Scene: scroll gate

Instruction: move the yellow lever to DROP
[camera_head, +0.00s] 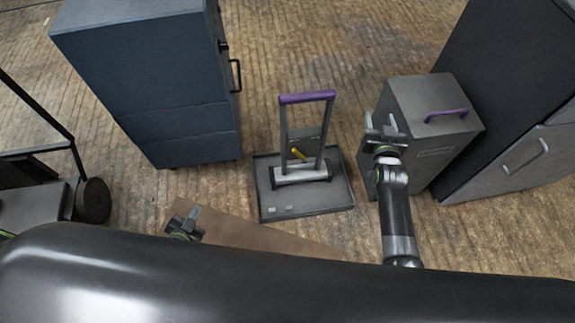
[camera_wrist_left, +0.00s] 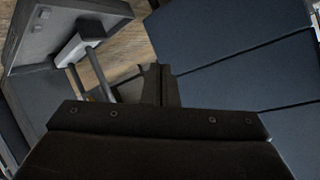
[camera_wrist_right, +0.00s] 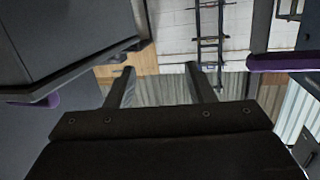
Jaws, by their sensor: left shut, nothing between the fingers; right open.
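The yellow lever (camera_head: 300,153) is a small bar, tilted, behind the grey cross-block of a device in the middle of the head view. The device has a flat grey tray base (camera_head: 330,200) and two upright posts joined by a purple top bar (camera_head: 306,97). No DROP label is legible. My left gripper (camera_head: 187,217) is shut and empty, left of and nearer than the device; its closed fingers (camera_wrist_left: 159,84) show in the left wrist view. My right gripper (camera_head: 385,128) is open and empty, right of the device; its spread fingers (camera_wrist_right: 160,86) show in the right wrist view.
A grey box (camera_head: 432,100) with a purple handle (camera_head: 446,115) stands close behind and right of my right gripper. A blue cabinet (camera_head: 150,75) stands at the left, a dark cabinet (camera_head: 480,90) at the far right. Wooden floor (camera_head: 310,50) is clear behind the device.

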